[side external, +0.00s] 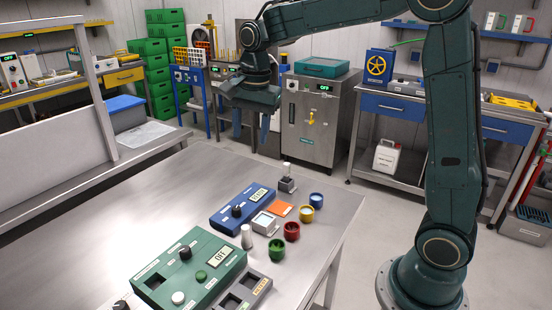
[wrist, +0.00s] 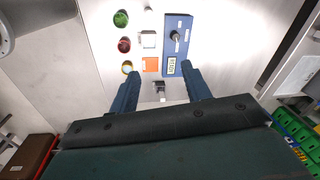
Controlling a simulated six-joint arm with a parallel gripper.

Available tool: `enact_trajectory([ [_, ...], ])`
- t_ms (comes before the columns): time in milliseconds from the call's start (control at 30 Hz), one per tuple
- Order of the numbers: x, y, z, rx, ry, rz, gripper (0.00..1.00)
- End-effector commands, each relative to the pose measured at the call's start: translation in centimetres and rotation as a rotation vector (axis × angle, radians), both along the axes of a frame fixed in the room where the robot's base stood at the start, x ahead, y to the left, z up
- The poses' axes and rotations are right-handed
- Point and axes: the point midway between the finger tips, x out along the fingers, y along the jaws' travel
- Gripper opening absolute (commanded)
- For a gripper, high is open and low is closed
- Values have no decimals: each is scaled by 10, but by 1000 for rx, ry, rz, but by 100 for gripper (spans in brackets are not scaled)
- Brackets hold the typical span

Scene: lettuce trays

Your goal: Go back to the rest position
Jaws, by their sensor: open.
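My gripper (side external: 252,135) is raised high above the far end of the steel table (side external: 150,215) in the side view, pointing down. In the wrist view its two blue fingers (wrist: 160,75) are spread apart with nothing held between them. A small grey block with a pale cylinder (side external: 287,181) stands on the table below; it also shows between the fingers in the wrist view (wrist: 159,88). No lettuce or lettuce tray can be made out in either view.
On the table are a blue device (side external: 243,207), a green device (side external: 190,268), an orange square (side external: 281,209), and blue (side external: 316,200), yellow (side external: 307,214), red (side external: 292,232) and green (side external: 276,249) cups. A steel cabinet (side external: 317,115) stands behind. The air around my gripper looks clear.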

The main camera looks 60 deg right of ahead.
Motion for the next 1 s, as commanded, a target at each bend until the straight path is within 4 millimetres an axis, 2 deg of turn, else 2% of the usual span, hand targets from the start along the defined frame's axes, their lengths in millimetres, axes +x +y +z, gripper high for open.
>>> enact_trajectory([
  [200,-45,11,23,-40,-65,223,48],
  [467,-99,20,37,-103,-135,489,48],
  [733,-155,28,39,-189,-203,759,48],
  [1000,-207,34,27,-292,-264,1024,48],
])
